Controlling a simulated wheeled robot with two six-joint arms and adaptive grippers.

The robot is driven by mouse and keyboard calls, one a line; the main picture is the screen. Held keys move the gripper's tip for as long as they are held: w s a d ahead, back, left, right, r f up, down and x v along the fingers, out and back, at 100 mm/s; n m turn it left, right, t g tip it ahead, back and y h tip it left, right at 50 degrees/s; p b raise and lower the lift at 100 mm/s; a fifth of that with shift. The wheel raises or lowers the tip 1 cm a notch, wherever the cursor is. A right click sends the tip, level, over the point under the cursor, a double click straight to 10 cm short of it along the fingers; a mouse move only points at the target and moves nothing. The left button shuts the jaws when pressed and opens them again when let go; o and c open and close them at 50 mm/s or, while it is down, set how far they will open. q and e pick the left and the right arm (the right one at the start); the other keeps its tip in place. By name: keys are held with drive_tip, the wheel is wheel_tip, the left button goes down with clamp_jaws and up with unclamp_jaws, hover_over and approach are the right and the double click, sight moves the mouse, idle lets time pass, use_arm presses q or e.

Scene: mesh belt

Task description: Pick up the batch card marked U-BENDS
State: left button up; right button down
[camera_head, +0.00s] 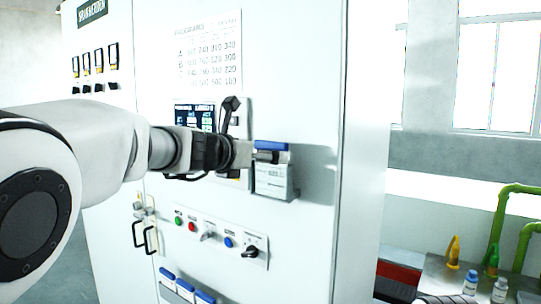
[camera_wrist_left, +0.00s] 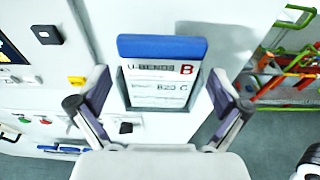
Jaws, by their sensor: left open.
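The batch card (camera_wrist_left: 165,72) has a blue top strip and a white face with partly blurred print that looks like U-BENDS, a red B and 820 C. In the head view the card (camera_head: 272,180) is upright in a holder on the front of the white cabinet. My left gripper (camera_wrist_left: 158,84) is open, with one finger at each side of the card in the wrist view. I cannot tell whether the fingers touch it. In the head view my left gripper (camera_head: 252,157) is level with the card's upper part and partly hides its left side.
The white cabinet (camera_head: 308,90) carries a screen (camera_head: 195,115), a printed programme sheet (camera_head: 212,50) and a row of buttons and knobs (camera_head: 215,236) below the card. Several blue-topped cards (camera_head: 186,287) sit lower down. A bench with bottles (camera_head: 470,282) stands at right.

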use_arm(q)
drive_tip(key=shift+w+d+f, duration=0.1)
drive_tip(key=shift+w+d, duration=0.4)
drive_tip(key=shift+a, duration=0.1)
drive_tip(key=c, duration=0.8)
drive_tip(key=shift+c, duration=0.2)
